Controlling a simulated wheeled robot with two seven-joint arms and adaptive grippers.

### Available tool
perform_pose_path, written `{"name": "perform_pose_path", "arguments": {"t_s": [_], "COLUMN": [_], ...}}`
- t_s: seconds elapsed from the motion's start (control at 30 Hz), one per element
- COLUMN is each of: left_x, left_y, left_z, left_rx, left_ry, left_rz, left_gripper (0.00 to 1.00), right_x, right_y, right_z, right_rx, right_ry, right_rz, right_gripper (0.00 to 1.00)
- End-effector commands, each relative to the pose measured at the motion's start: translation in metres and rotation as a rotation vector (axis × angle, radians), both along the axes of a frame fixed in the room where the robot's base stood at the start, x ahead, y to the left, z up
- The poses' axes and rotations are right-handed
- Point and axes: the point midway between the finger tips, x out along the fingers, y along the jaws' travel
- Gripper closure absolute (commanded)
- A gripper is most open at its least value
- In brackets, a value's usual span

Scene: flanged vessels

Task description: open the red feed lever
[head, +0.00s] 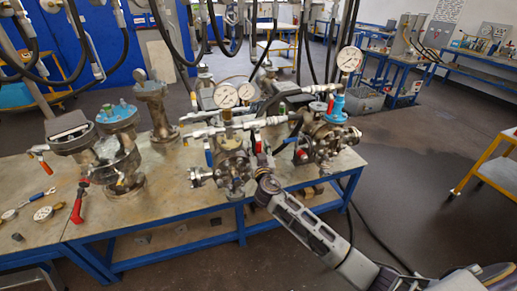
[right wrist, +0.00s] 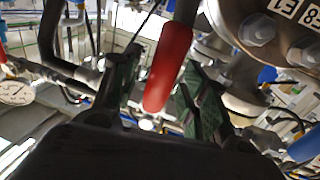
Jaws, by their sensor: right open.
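A red lever handle (right wrist: 168,68) hangs down from the top of the right wrist view, large and close, with a grey stem above it. My right gripper (right wrist: 158,88) is open, with one green-padded finger on each side of the handle. Whether either pad touches it I cannot tell. In the head view my right gripper (head: 263,160) reaches in from the lower right to the front of the middle vessel (head: 232,165), between it and the right vessel (head: 325,140). The lever is small and partly hidden there. My left gripper is not in view.
The blue-framed bench (head: 165,215) carries pipes, gauges (head: 226,95) and several other coloured handles, including a red one (head: 78,205) at the left. A large bolted flange (right wrist: 262,30) is close to the right finger. Hoses hang above the bench.

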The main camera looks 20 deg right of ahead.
Motion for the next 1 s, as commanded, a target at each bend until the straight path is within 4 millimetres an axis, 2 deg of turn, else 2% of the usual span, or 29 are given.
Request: {"name": "perform_pose_path", "arguments": {"t_s": [0.27, 0.6, 1.0], "left_x": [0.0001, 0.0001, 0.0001], "left_y": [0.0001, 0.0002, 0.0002], "left_z": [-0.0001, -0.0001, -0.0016], "left_rx": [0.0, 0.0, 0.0], "left_ry": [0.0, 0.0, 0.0], "left_rz": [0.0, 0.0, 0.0], "left_gripper": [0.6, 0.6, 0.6], "right_x": [0.0005, 0.0004, 0.002], "right_y": [-0.0002, -0.0003, -0.0007], "right_z": [-0.0002, -0.0002, -0.0004], "right_rx": [0.0, 0.0, -0.006], "right_ry": [0.0, 0.0, -0.001], "right_rz": [0.0, 0.0, 0.0], "right_gripper": [0.56, 0.99, 1.0]}}
